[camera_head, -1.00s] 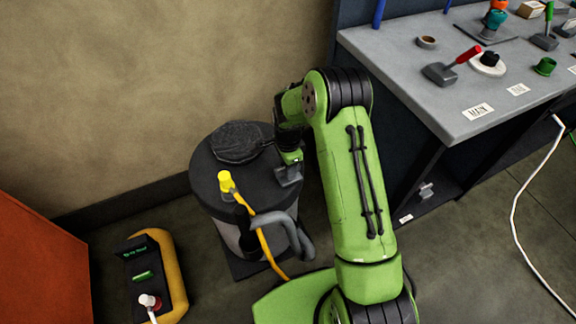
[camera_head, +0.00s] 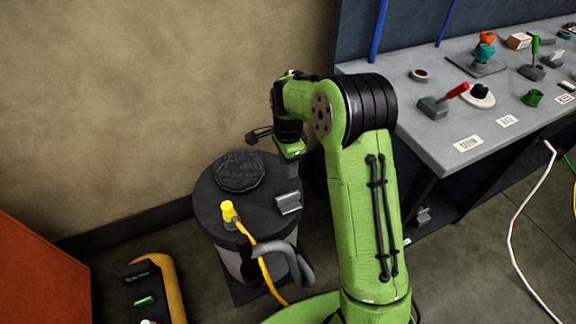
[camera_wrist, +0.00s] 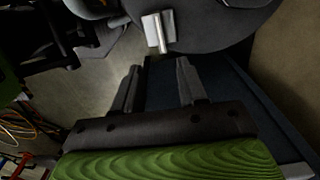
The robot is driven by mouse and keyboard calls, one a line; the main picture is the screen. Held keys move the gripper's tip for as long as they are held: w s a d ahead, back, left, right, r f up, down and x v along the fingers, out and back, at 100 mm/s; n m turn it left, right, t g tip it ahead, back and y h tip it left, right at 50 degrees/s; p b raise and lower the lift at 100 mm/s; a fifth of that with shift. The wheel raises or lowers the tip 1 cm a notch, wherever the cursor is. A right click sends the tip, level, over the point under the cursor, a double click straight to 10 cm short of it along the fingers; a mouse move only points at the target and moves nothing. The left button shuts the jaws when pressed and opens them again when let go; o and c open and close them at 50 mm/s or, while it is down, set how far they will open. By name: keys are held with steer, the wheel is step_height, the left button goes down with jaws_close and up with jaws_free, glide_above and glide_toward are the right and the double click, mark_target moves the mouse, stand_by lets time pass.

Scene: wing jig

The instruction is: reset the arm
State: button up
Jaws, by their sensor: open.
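My gripper (camera_wrist: 159,66) is open in the wrist view, with nothing between its two dark fingers. In the head view my gripper (camera_head: 292,169) hangs below the green wrist, above the right side of a dark round drum (camera_head: 212,205); its fingers are hard to make out there. A small silver-grey metal piece (camera_head: 288,203) lies on the drum's lid near the right edge. It also shows in the wrist view (camera_wrist: 158,31), beyond the fingertips and apart from them.
A black coiled pad (camera_head: 239,172) and a yellow-capped hose (camera_head: 229,211) are on the drum. A grey workbench (camera_head: 440,140) with tools stands at right, close to my arm. A yellow-black case (camera_head: 172,285) and an orange panel (camera_head: 40,275) are at left. A white cable (camera_head: 512,235) lies on the floor.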

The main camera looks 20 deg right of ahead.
steer(key=s+r+n+t+p, duration=0.1)
steer(key=s+r+n+p, duration=0.15)
steer(key=s+r, duration=0.45)
steer(key=s+r+n+t+p, duration=0.1)
steer(key=s+r+n, duration=0.25)
steer(key=r, duration=0.75)
steer(key=s+r+n+t+p, duration=0.1)
steer(key=s+r+n, duration=0.2)
steer(key=s+n, duration=0.2)
steer(key=s+r+n+t+p, duration=0.2)
steer(key=s+r+n, duration=0.2)
steer(key=s, duration=0.8)
steer(key=shift+s+n+t+p, duration=0.3)
steer(key=shift+n, duration=0.4)
steer(key=shift+d, duration=0.1)
